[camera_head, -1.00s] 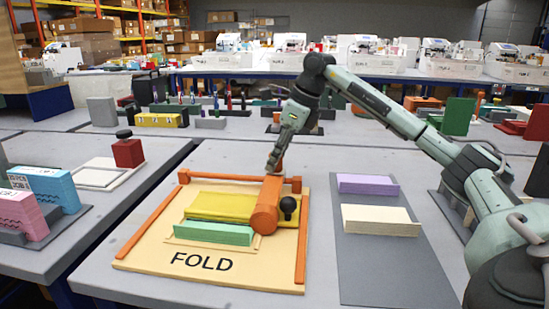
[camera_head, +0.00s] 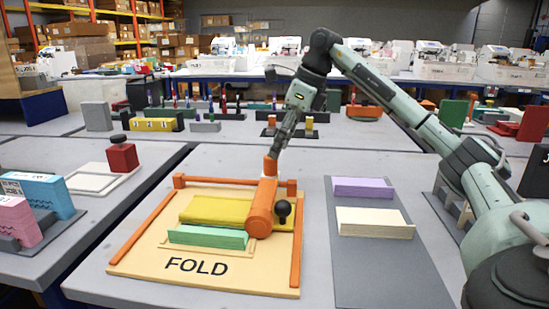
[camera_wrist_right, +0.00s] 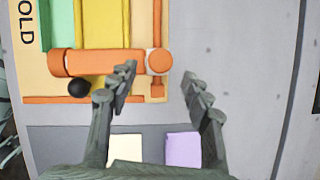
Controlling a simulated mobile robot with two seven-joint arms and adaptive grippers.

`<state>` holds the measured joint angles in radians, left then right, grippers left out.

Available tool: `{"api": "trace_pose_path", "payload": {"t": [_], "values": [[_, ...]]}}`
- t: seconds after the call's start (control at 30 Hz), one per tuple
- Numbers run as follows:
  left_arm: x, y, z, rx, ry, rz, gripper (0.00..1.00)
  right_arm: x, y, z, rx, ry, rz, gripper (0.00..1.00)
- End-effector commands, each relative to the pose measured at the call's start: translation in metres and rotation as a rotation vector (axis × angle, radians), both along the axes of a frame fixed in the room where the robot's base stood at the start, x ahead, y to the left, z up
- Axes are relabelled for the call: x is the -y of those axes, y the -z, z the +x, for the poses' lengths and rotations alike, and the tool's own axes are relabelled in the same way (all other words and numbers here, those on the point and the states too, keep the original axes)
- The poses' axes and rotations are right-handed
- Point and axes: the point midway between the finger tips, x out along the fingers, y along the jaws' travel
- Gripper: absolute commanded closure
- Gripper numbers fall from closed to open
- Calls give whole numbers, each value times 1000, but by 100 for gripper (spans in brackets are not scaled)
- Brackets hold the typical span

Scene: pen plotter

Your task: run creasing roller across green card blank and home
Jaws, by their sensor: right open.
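The orange creasing roller (camera_head: 260,212) lies across the yellow bed (camera_head: 218,209) of the FOLD board, with a black ball knob (camera_head: 283,208) on its right side. The green card blank (camera_head: 207,237) is at the front of the bed, left of the roller's near end, and shows an edge standing up. My right gripper (camera_head: 274,156) is above the upright orange post at the roller's far end. In the wrist view its open fingers (camera_wrist_right: 158,76) are on either side of the roller's round orange end (camera_wrist_right: 159,62), apparently apart from it. My left gripper is out of view.
Orange rails (camera_head: 298,243) edge the FOLD board (camera_head: 150,265). A grey mat (camera_head: 372,275) to the right holds purple (camera_head: 363,187) and cream (camera_head: 376,222) card stacks. Blue (camera_head: 38,194) and pink blocks stand at left, with a red stamp (camera_head: 122,157) behind them.

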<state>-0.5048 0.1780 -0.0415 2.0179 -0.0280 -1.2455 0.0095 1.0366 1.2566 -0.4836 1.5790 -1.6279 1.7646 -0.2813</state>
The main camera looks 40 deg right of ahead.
Motion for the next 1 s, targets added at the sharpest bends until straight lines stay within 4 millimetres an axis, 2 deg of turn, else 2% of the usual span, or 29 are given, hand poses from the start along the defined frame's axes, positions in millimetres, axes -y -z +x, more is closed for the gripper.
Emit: {"api": "trace_pose_path", "payload": {"t": [0.03, 0.2, 0.3, 0.47, 0.77, 0.9, 1.0], "values": [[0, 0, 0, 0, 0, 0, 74, 2, -12, -3, 5, 1, 1, 50], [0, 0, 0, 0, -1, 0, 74, 8, -42, -14, 3, -1, 1, 50], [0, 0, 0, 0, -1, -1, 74, 10, -53, -19, 1, 0, 2, 50], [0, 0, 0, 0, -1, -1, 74, 12, -61, -22, -1, -1, 0, 50], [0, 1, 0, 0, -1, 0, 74, 12, -60, -22, -3, -1, -1, 50], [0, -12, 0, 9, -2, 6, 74, 3, -24, -7, -5, 0, -2, 50], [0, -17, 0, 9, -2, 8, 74, 1, -20, -4, 1, 0, 0, 50]]}}
